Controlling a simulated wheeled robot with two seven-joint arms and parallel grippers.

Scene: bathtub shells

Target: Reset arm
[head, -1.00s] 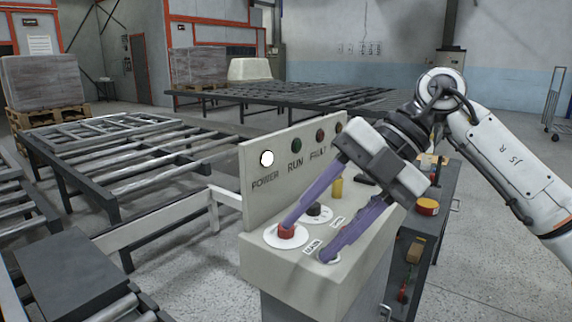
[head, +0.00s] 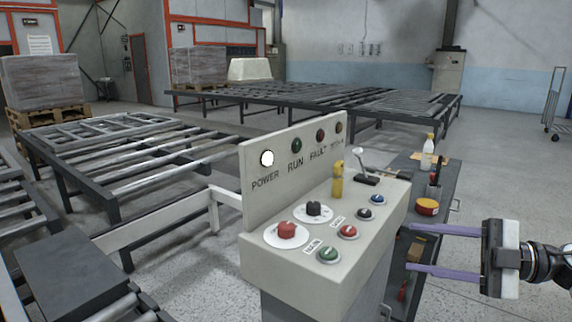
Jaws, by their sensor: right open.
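My right gripper (head: 412,249) is at the lower right of the head view. Its two purple fingers point left and are wide apart, with nothing between them. It is to the right of the control console (head: 262,258), clear of the buttons. The console top carries a red knob (head: 286,230), a black knob (head: 313,209), a green button (head: 328,255), a red button (head: 348,232) and a blue button (head: 377,200). The POWER lamp (head: 267,158) is lit white. The RUN (head: 297,145) and FAULT (head: 320,136) lamps look dark. My left gripper is not in view.
A dark workbench (head: 452,187) with a bottle (head: 428,150) and a red-yellow round item (head: 427,207) stands behind the console. Roller conveyors (head: 120,160) fill the left and back. A wheeled cart (head: 556,105) is at far right. The right floor is open.

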